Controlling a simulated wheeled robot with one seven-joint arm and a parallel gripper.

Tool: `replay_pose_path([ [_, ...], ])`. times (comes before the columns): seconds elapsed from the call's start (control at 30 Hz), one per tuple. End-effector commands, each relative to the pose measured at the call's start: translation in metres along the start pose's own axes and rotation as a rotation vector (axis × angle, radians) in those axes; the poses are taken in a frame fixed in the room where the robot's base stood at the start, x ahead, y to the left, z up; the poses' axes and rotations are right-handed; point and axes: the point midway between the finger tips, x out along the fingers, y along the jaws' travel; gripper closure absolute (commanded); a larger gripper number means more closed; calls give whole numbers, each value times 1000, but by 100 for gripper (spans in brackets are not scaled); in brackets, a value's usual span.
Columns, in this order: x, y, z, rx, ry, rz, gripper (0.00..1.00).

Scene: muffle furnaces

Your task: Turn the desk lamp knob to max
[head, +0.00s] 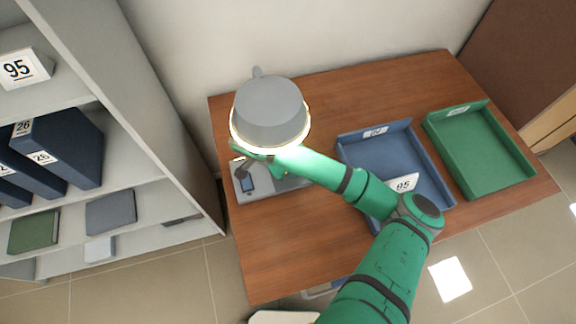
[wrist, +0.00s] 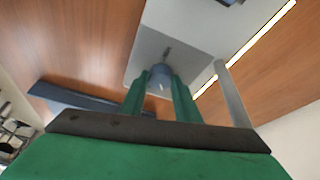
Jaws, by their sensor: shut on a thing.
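The desk lamp (head: 270,108) stands on the back left of the wooden desk, with a grey shade that glows at its lower rim. Its flat grey base (head: 246,190) lies on the desk under the shade. In the wrist view the lamp's blue-grey knob (wrist: 158,80) sits on the grey base (wrist: 190,45), with a dark mark beside it. My gripper (wrist: 160,88) is shut on the knob, one green finger on each side. In the head view my gripper is mostly hidden under the lamp shade.
A blue tray (head: 440,190) and a green tray (head: 520,165) stand on the desk to the right. The lamp's grey post (wrist: 232,92) rises close to the right of my fingers. A shelf with binders (head: 72,145) stands at the left. The desk front (head: 270,255) is clear.

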Motion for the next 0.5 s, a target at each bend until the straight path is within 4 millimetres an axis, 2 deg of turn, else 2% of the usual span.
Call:
replay_pose_path([
  [0.5, 0, 0, 1, 133, -1, 60, 93],
])
